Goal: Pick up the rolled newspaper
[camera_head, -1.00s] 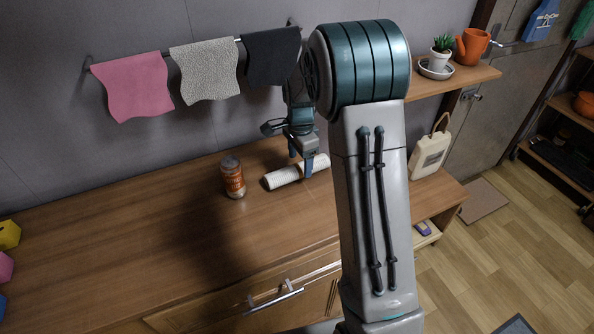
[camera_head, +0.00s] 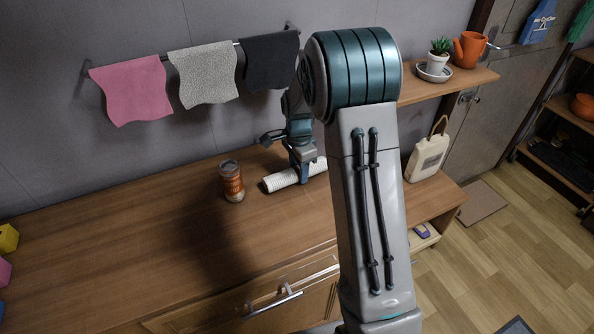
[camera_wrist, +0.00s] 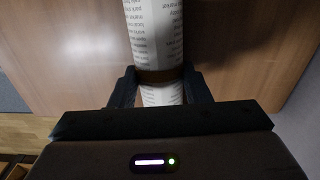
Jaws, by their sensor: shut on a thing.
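The rolled newspaper (camera_head: 283,180) is a white printed roll lying on the wooden counter, to the right of a jar. My gripper (camera_head: 304,178) is at the roll's middle, its fingers down around it, and my arm hides part of the far end. In the wrist view the newspaper (camera_wrist: 154,30) runs up from between the two dark fingers, with a brown band around it. My gripper (camera_wrist: 160,90) is shut on it, one finger on each side. I see no clear gap between the roll and the counter.
A jar with an orange-brown label (camera_head: 232,182) stands just left of the roll. Three cloths hang from the wall rail above, including a pink one (camera_head: 132,90). The counter's left part is mostly clear.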

